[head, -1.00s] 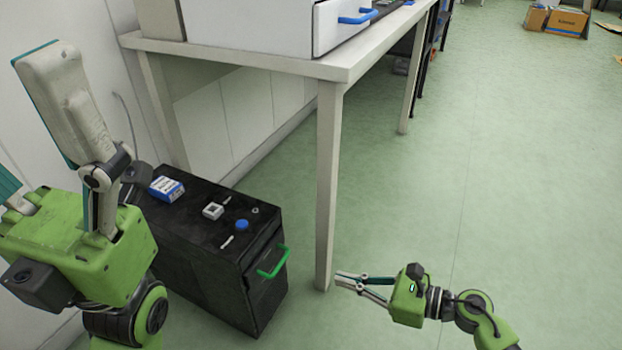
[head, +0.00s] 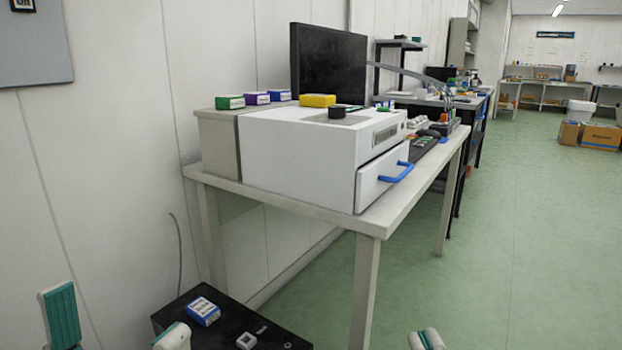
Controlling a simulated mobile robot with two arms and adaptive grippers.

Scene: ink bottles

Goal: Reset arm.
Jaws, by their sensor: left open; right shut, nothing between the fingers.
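My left gripper (head: 116,318) is at the bottom left of the head view, its two fingers spread wide with nothing between them. One finger shows its teal pad; the other is cut by the lower edge, in front of the black cabinet (head: 245,322). My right gripper (head: 427,340) is at the bottom edge right of the middle. Only its fingertips show, closed together and empty, over the green floor. My arms behind both grippers are out of the picture.
A pale table (head: 330,222) bears a white machine (head: 300,155) with a blue-handled drawer (head: 383,178). Small coloured boxes, one yellow (head: 318,100), sit on top. A blue-and-white box (head: 202,311) lies on the cabinet. The floor (head: 530,240) at right is clear.

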